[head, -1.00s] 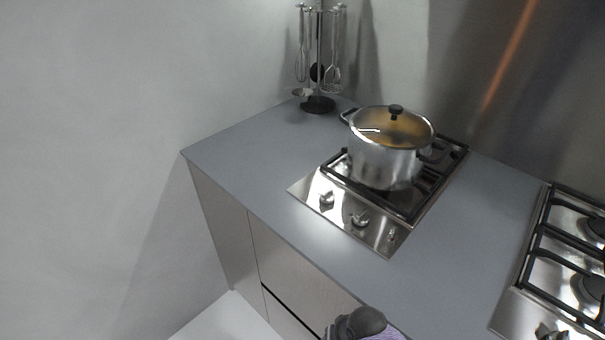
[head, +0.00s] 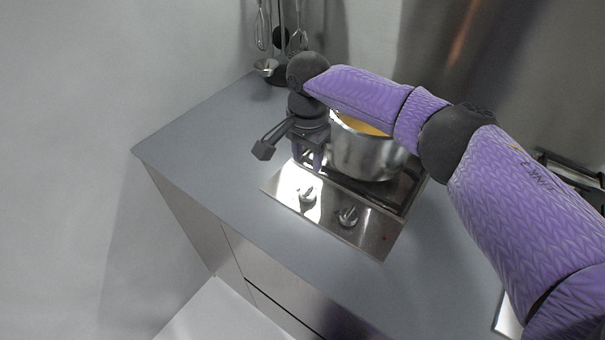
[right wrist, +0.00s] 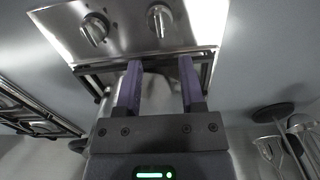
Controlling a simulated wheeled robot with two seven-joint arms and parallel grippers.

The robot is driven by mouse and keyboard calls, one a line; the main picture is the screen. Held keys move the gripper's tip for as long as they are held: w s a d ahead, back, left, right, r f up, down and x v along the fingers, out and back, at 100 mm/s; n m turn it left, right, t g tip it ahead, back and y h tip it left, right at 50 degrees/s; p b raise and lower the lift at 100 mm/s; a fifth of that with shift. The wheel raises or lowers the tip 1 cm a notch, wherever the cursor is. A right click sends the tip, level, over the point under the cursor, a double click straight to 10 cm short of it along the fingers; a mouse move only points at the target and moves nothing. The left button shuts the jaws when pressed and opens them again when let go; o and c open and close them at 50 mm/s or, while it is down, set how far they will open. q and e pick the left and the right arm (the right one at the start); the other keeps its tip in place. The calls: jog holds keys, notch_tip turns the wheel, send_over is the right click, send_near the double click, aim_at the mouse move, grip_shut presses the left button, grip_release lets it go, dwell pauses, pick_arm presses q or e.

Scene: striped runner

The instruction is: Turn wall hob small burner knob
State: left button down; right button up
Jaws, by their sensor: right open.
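The wall hob (head: 372,233) is a small steel gas hob set in the grey counter. Two metal knobs show on its front panel, a left one (head: 307,193) and a right one (head: 348,216); I cannot tell which serves the small burner. In the right wrist view they appear reversed: the left one (right wrist: 159,19) is ahead of the fingers and the other (right wrist: 94,29) is off to the side. My right gripper (head: 308,160) is open and empty, pointing down beside the pot, behind the left knob and apart from it. My left gripper is out of view.
A steel pot (head: 362,155) stands on the hob close to the right gripper, partly hidden by my arm. A utensil stand (head: 281,72) is at the back corner. The counter (head: 205,140) left of the hob is clear. Another hob's grate (right wrist: 32,108) shows in the wrist view.

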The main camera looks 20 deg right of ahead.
aim_at(307, 189)
notch_tip(307, 189, down, 8)
jog(key=shift+s+f+b, duration=0.1)
jog(key=shift+s+b, duration=0.05)
jog(key=shift+b, duration=1.05)
grip_shut()
